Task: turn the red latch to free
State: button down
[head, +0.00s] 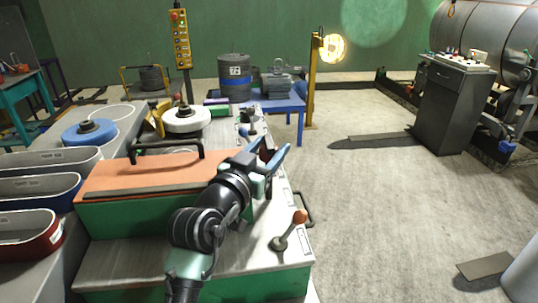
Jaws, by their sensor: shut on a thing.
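My gripper (279,158) is at the right side of the green machine bench (135,217), just beyond the right end of the orange-topped cover (125,174). Its pale blue fingers point away from me and to the right. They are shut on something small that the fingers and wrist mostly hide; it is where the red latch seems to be. The latch's shape and the angle it stands at cannot be made out from this view.
A lever with an orange knob (299,216) stands on the bench nearer me, beside a black side handle (305,209). The cover has a black handle (166,147). Oval bins (40,188) line the left. A grey control cabinet (450,108) stands right.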

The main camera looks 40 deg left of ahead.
jog(key=shift+c, duration=1.8)
grip_release()
jog(key=shift+s, duration=0.15)
jog(key=b+v, duration=0.2)
jog(key=v, duration=1)
jog(key=shift+s+d, duration=0.15)
jog(key=shift+s, duration=0.2)
